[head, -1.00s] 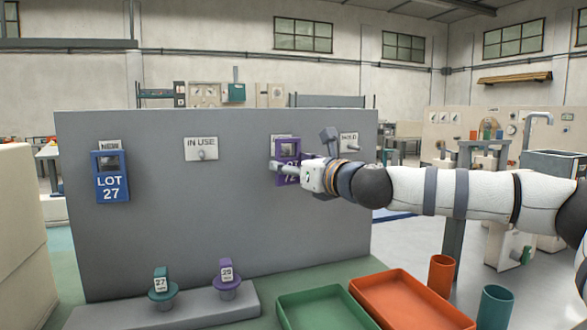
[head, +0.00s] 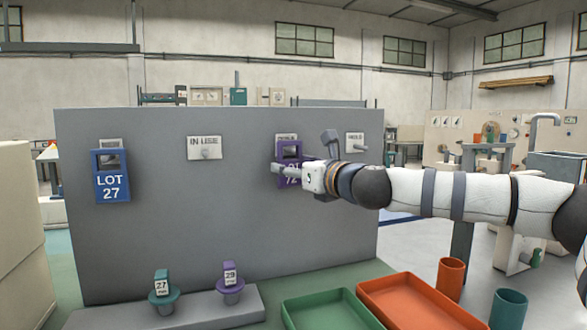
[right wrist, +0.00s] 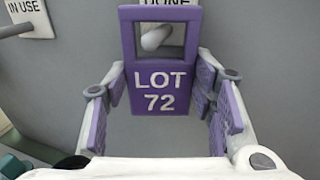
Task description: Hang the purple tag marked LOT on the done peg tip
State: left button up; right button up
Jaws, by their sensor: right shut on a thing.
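The purple tag marked LOT 72 (head: 290,152) is upright in front of the grey board, under the DONE label (head: 286,137). It also shows in the right wrist view (right wrist: 159,101), with a rectangular window in its upper part. The done peg (right wrist: 155,38) shows inside that window. I cannot tell how far the peg's tip passes through it. My right gripper (right wrist: 160,88) is shut on the tag, with one finger at each side edge; it also shows in the head view (head: 292,169). My left gripper is not in view.
A blue LOT 27 tag (head: 111,181) hangs at the board's left. The IN USE peg (head: 206,154) and HOLD peg (head: 353,148) are bare. Green (head: 325,312) and orange (head: 417,302) trays and two small stands are below. The board (head: 210,235) is otherwise clear.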

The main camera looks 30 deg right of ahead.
jog(key=o, duration=1.2)
